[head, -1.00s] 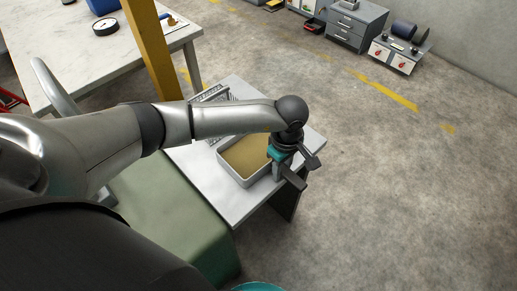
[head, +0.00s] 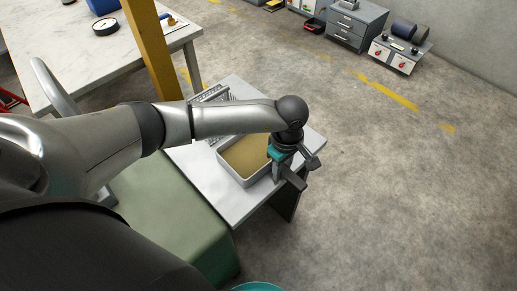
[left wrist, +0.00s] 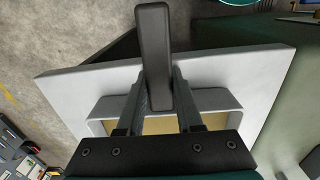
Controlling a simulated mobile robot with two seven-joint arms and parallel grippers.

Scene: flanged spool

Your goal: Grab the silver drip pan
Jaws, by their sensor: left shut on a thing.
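The silver drip pan (head: 243,157) is a shallow rectangular tray with a tan inside. My right gripper is not seen.
The small table (head: 235,206) has a grey slatted rack (head: 212,97) behind the pan. A green block-like surface (head: 165,215) stands to its left. A yellow post (head: 151,50) and a larger workbench (head: 60,60) are further back.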

